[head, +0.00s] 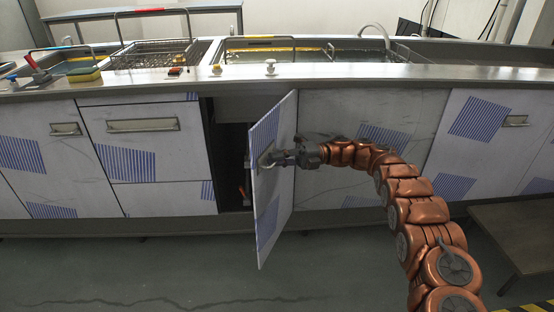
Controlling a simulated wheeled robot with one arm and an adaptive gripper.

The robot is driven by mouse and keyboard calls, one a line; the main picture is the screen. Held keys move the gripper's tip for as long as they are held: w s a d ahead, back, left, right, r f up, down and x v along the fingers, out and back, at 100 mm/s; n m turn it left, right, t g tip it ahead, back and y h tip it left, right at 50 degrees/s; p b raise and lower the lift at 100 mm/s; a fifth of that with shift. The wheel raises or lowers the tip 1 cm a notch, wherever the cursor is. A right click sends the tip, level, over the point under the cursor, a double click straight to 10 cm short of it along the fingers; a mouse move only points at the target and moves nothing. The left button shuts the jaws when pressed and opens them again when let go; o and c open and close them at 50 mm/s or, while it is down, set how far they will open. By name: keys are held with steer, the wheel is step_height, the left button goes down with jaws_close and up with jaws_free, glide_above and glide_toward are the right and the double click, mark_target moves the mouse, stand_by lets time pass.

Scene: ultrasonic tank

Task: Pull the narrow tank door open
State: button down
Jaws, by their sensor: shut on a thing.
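The narrow tank door (272,205) stands swung outward from the cabinet front, with its free edge toward me. It is white with blue striped patches. The dark cabinet opening (231,160) shows to its left. My gripper (268,160) is at the upper part of the door and is shut on the door handle (264,160). The gripper's fingers hide much of the handle. My copper arm reaches in from the lower right.
Wide panels with handles (143,125) flank the opening on the left, and a closed panel (340,120) is behind my arm. Tank basins and a wire basket (155,52) are on top. A low dark table (515,230) stands at right. The floor in front is clear.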

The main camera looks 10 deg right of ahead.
steer(key=c, duration=1.2)
jaws_free()
